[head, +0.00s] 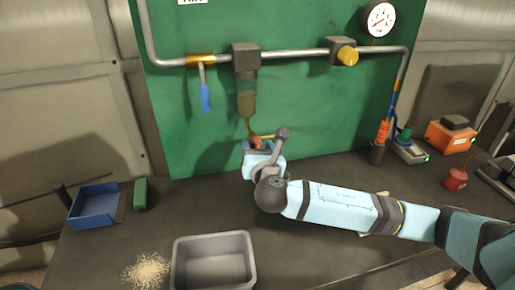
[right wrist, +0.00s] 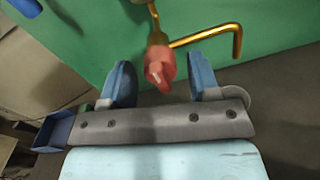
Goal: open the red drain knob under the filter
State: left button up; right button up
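The filter (head: 246,95) hangs from the pipe on the green panel, with a dark head and a brownish bowl. The red drain knob (right wrist: 160,68) is below it on a brass stem; in the head view the knob (head: 257,141) is partly hidden by my right gripper (head: 258,148). In the right wrist view my right gripper (right wrist: 160,64) is open. Its two blue fingers stand on either side of the knob, with a visible gap on each side. Whether the knob is deep between the fingers is hard to tell. My left gripper is not in view.
A bent brass tube (right wrist: 212,38) runs right beside the knob. A blue-handled valve (head: 205,96) hangs left of the filter; a yellow-knobbed regulator (head: 344,53) is right. A grey bin (head: 214,236), blue tray (head: 96,205) and red oil can (head: 456,180) stand on the bench.

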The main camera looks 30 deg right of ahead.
jog(key=c, duration=0.8)
jog(key=shift+o, duration=0.2)
jog(key=shift+m, duration=0.3)
jog(key=m+p, duration=0.1)
jog(key=m, duration=0.1)
jog(key=shift+m, duration=0.4)
jog(key=m, duration=1)
jog(key=shift+m+y+p, duration=0.3)
jog(key=shift+y, duration=0.1)
jog(key=shift+d+m, duration=0.1)
jog(key=shift+m, duration=1.7)
